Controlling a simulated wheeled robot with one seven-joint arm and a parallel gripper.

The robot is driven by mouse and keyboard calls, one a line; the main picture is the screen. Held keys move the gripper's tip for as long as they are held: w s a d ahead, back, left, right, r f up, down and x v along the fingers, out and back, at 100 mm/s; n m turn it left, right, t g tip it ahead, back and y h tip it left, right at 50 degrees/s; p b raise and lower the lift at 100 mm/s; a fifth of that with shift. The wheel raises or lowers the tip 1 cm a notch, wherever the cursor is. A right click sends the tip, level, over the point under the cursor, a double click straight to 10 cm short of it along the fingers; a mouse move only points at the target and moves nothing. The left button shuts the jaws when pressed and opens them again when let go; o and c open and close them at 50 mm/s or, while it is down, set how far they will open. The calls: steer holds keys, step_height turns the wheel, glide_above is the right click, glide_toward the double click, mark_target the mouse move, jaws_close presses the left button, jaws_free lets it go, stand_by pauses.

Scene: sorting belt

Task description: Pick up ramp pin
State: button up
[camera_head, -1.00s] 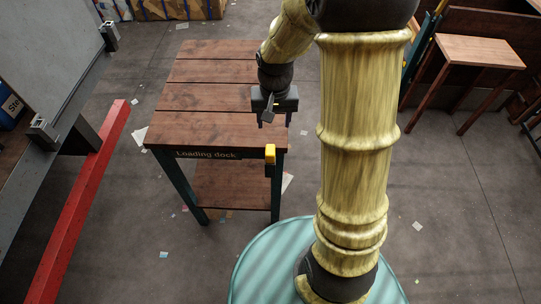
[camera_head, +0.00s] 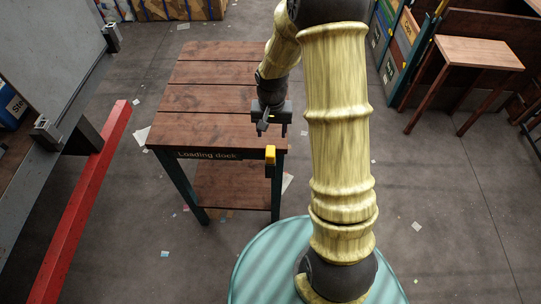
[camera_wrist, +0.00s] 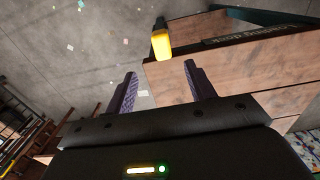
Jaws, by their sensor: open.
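The ramp pin (camera_head: 270,154) appears as a small yellow piece with a dark lower part at the front right corner of the wooden table marked "Loading dock" (camera_head: 190,128). In the wrist view the yellow pin (camera_wrist: 161,43) stands beyond the fingertips, near the table edge. My gripper (camera_head: 272,131) is above the table's right side, a little behind the pin and apart from it. In the wrist view my gripper (camera_wrist: 160,72) has two purple fingers spread with nothing between them.
A red beam (camera_head: 85,210) slants along the left beside a grey machine. A small wooden table (camera_head: 480,52) stands at the back right. The table top is bare, with a lower shelf (camera_head: 232,185). Paper scraps lie on the grey floor.

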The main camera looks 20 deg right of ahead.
mark_target(271, 151)
step_height(271, 151, down, 6)
steer(key=shift+f+p, duration=0.25)
steer(key=shift+p, duration=0.6)
steer(key=shift+a+f+p, duration=0.1)
steer(key=shift+f+p, duration=0.75)
steer(key=shift+f, duration=0.05)
steer(key=shift+w+f+p, duration=0.1)
steer(key=shift+f+p, duration=0.5)
steer(key=shift+f, duration=1.1)
steer(key=shift+c, duration=0.4)
jaws_close()
